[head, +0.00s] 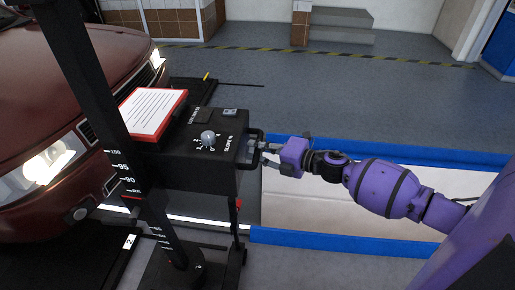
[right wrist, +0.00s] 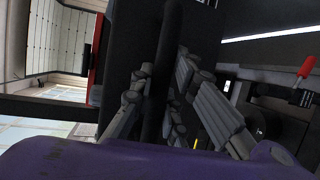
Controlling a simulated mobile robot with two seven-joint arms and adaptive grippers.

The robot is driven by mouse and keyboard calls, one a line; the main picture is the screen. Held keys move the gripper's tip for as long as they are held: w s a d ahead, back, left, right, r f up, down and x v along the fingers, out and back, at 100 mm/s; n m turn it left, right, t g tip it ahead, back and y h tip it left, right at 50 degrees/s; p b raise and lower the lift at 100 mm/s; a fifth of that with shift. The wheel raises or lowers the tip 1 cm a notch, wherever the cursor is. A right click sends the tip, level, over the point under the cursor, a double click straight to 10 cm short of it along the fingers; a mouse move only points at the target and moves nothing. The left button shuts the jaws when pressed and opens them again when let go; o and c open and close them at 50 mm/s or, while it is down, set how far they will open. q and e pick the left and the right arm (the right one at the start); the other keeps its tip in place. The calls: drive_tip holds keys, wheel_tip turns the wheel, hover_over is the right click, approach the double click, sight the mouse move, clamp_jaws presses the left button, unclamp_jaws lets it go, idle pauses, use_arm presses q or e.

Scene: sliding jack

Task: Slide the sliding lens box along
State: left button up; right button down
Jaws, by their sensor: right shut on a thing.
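The sliding lens box (head: 212,170) is a black box on a dark upright column (head: 88,75), with a grey knob (head: 208,137) and white markings on top. A black bar handle (head: 256,136) sticks out from its right side. My purple right gripper (head: 264,153) is at this handle, reaching in from the right. In the right wrist view, the handle bar (right wrist: 170,50) runs between the grey fingers of the gripper (right wrist: 166,98), which is shut on it. The fingertips are partly hidden behind the bar. My left gripper is not in view.
A dark red car (head: 50,130) with lit headlights stands close on the left. A red-framed sheet (head: 153,112) lies on the box. Blue-edged floor panels (head: 390,153) lie beneath my right arm. The grey floor (head: 320,90) behind is open, up to grey steps (head: 340,25).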

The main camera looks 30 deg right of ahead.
use_arm(q)
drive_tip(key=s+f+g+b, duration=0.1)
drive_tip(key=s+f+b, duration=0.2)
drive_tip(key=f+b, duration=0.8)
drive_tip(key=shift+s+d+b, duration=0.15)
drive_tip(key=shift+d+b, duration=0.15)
drive_tip(key=shift+b, duration=0.35)
use_arm(e)
wheel_tip(320, 180, down, 20)
drive_tip(key=shift+s, duration=0.15)
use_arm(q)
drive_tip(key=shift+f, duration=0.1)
use_arm(e)
drive_tip(key=c, duration=1.7)
unclamp_jaws()
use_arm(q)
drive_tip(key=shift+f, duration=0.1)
